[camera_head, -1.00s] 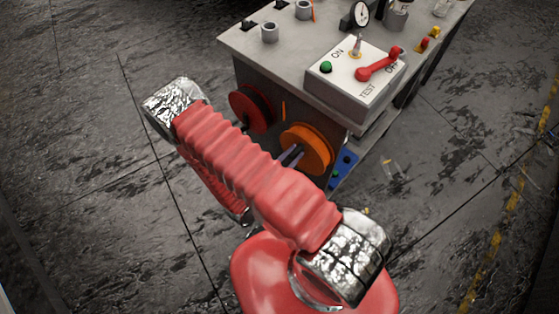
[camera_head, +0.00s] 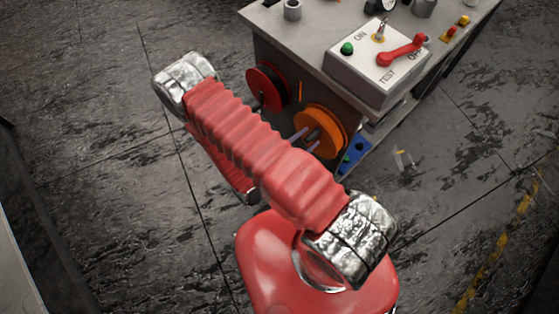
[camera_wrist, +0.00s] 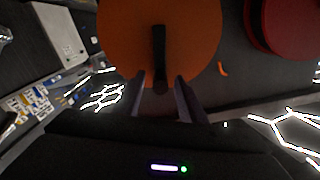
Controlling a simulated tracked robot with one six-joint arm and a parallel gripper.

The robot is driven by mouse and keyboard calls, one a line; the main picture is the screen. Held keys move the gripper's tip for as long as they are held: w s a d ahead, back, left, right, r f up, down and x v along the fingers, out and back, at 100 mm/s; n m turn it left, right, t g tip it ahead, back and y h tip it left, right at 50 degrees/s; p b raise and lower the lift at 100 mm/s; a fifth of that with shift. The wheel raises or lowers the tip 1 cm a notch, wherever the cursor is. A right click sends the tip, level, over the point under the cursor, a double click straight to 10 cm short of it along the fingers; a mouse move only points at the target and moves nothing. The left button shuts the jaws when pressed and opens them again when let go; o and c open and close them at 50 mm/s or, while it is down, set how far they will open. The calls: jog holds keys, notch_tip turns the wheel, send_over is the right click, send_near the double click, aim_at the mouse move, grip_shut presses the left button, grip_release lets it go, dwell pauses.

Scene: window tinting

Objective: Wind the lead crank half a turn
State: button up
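An orange disc (camera_head: 328,124) is mounted upright on the side of the grey bench; it fills the top middle of the wrist view (camera_wrist: 190,35). A dark bar handle (camera_wrist: 158,50) stands out from its face. A red disc (camera_head: 266,88) sits beside it, also at the top right of the wrist view (camera_wrist: 290,22). I cannot tell which disc is the lead crank. My gripper (camera_head: 305,142) is in front of the orange disc. In the wrist view my gripper (camera_wrist: 159,85) is open, its fingers apart on either side of the handle's lower end, with no visible contact.
The bench top (camera_head: 310,38) carries a white switch box (camera_head: 372,68) with a red lever (camera_head: 402,50) and a green button (camera_head: 347,48). A blue panel (camera_head: 353,156) is low at the bench corner. The floor to the left is clear.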

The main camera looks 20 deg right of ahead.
jog(key=v, duration=1.2)
jog(key=shift+a, duration=0.15)
dwell(0.5)
